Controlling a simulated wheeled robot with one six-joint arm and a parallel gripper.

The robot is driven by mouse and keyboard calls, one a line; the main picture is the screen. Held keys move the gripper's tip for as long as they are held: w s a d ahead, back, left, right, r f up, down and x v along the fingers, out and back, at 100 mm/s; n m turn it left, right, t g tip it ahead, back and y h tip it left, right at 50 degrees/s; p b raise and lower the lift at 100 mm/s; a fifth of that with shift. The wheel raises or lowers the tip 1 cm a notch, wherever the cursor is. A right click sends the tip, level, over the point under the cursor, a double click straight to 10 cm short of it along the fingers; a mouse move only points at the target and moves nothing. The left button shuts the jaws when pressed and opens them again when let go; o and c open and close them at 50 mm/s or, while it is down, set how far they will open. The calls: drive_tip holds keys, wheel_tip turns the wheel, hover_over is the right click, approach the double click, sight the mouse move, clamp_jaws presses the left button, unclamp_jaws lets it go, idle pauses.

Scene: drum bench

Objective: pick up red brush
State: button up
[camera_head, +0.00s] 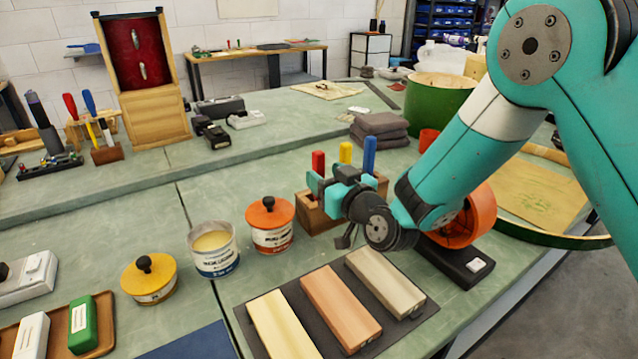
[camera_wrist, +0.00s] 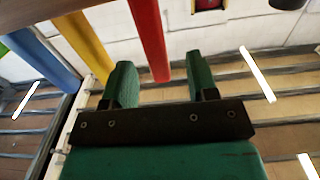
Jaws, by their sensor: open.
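The red brush (camera_head: 318,163) stands upright in a wooden holder (camera_head: 312,217), left of a yellow brush (camera_head: 345,152) and a blue brush (camera_head: 369,155). Only their handles show above the block. My gripper (camera_head: 325,188) is at the holder, beside the red handle. The yellow brush (camera_wrist: 85,45) and blue brush (camera_wrist: 42,55) lie outside the left finger. I cannot tell whether a finger touches the red handle.
An orange-lidded can (camera_head: 270,222) and an open can (camera_head: 214,248) stand left of the holder. A dark mat (camera_head: 283,291) with several wooden blocks lies in front. Folded grey cloths (camera_head: 380,128) lie behind. An orange drum (camera_head: 475,215) stands right, partly behind my arm.

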sight(314, 164)
drive_tip(key=p+x, duration=0.3)
drive_tip(key=x, duration=0.1)
drive_tip(key=shift+w+r, duration=0.15)
drive_tip(key=shift+w, duration=0.2)
drive_tip(key=shift+w+a, duration=0.35)
drive_tip(key=shift+w, duration=0.1)
drive_tip(key=c, duration=0.8)
